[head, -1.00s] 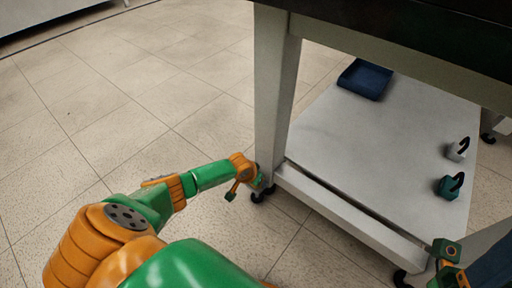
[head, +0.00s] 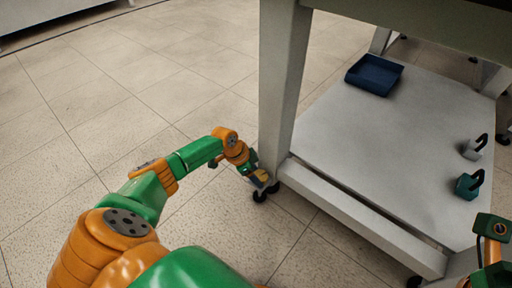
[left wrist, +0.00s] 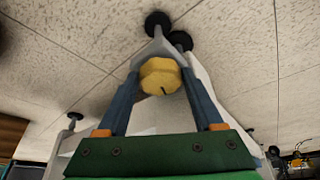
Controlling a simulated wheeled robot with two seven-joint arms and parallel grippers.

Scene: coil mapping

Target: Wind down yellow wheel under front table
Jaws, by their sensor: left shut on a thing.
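The yellow wheel (left wrist: 158,76) is a ribbed knob with a dark mark, between my left gripper's two blue fingers in the left wrist view. My left gripper (head: 265,182) is shut on it, low at the near left leg (head: 283,90) of the front table. In the head view the wheel is mostly hidden by the gripper. Black caster wheels (left wrist: 157,22) show just beyond the yellow wheel. Part of my right arm (head: 492,228) shows at the lower right edge. Whether its gripper is open or shut does not show.
The table's pale lower shelf (head: 350,150) holds a blue tray (head: 374,75), a grey padlock-like weight (head: 472,150) and a teal one (head: 467,187). The tiled floor (head: 110,110) left of the leg is clear.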

